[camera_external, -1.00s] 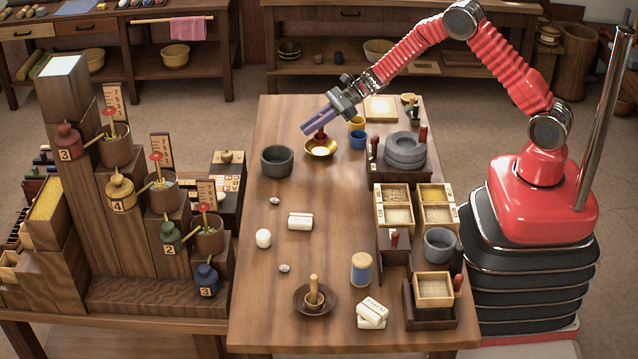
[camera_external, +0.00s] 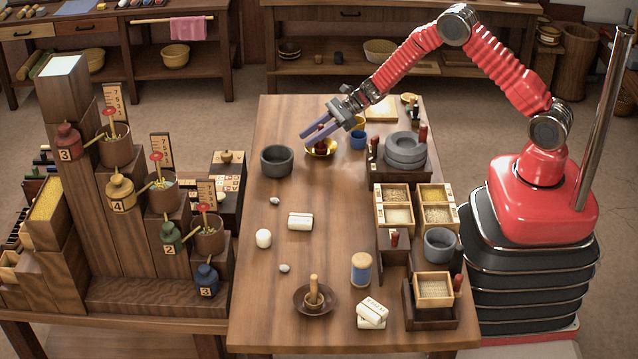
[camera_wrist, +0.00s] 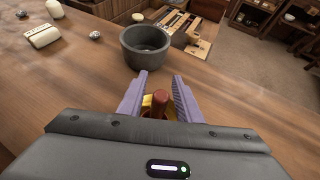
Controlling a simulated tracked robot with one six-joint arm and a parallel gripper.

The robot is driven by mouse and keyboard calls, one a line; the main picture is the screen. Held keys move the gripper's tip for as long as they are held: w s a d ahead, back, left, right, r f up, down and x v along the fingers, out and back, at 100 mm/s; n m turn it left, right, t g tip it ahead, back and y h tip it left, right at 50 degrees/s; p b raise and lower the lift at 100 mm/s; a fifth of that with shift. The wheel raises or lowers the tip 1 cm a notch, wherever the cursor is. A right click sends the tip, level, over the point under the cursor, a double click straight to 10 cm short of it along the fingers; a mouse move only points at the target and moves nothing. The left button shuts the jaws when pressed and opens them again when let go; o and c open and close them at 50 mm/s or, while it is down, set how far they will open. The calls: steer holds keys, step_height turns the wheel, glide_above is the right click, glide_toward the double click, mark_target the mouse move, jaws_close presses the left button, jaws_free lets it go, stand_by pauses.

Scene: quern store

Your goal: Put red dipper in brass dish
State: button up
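The brass dish (camera_external: 327,153) sits near the far end of the wooden table, below my gripper, which partly hides it. My gripper (camera_external: 307,138) is low over the dish with its two purple fingers spread. In the wrist view the red dipper (camera_wrist: 158,103) stands between the fingers (camera_wrist: 159,84), with a gap visible on each side. A bit of yellow brass (camera_wrist: 146,101) shows beside it. The dipper appears to be in the dish, but its lower end is hidden by my gripper.
A dark grey bowl (camera_external: 277,161) stands left of the dish. A white block (camera_external: 300,221) lies nearer. The table's middle is mostly clear.

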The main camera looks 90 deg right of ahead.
steer(key=shift+r, duration=0.1)
steer(key=v, duration=1.2)
steer(key=shift+s, duration=0.1)
stand_by(0.4)
steer(key=s+a+r+n+g, duration=0.2)
steer(key=s+a+r+n, duration=0.25)
steer(key=a, duration=0.35)
steer(key=s+a+r+n+g+y, duration=0.1)
steer(key=s+a+r+n+g, duration=0.15)
steer(key=a+r+n, duration=0.35)
steer(key=s+a+r+n+g, duration=0.1)
steer(key=s+a+r+n, duration=0.35)
steer(key=a, duration=0.45)
steer(key=s+a+r+n+h, duration=0.2)
steer(key=s+n+h, duration=0.1)
steer(key=s+n, duration=0.5)
steer(key=s+a+r+n+h, duration=0.1)
steer(key=s+r+n+h, duration=0.1)
steer(key=s+n, duration=0.6)
steer(key=s+r, duration=0.1)
steer(key=s, duration=0.4)
steer(key=shift+s+a+r+n+h, duration=0.3)
steer(key=shift+a+h, duration=0.1)
